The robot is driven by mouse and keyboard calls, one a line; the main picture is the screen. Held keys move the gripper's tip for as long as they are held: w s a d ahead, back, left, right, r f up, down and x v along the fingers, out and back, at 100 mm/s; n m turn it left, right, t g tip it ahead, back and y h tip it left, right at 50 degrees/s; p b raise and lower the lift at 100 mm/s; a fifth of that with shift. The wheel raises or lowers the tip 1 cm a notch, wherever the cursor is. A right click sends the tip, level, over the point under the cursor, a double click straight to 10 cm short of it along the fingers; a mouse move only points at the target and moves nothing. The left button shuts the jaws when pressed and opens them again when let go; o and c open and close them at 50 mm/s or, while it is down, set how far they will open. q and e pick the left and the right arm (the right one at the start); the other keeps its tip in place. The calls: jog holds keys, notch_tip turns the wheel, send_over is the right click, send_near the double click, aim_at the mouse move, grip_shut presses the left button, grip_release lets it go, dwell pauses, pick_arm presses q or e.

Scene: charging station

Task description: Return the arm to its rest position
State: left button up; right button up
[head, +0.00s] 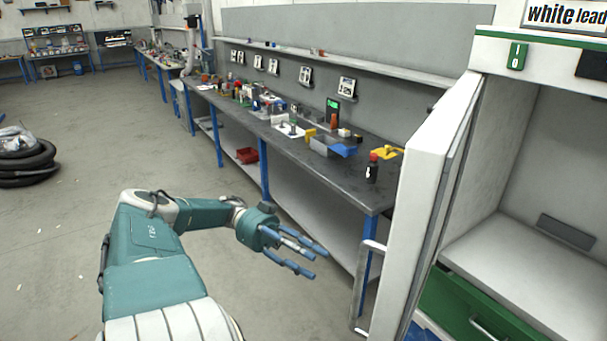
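My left arm comes in from the lower left in the head view, with a teal and white body. Its gripper (303,260) has blue and grey fingers that point right, toward the cabinet door. The fingers are spread apart with nothing between them. The gripper hangs in free air in front of the long workbench, left of the door handle and apart from it. My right gripper is not in view.
A white cabinet door (425,180) stands open on the right, with a metal handle (366,285). The cabinet has a green drawer (470,315) below. A long workbench (375,198) holds several small items. Black hoses (25,165) lie at the left.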

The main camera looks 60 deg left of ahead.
pick_arm(q)
jog(key=shift+s+a, duration=0.25)
jog(key=shift+a, duration=0.4)
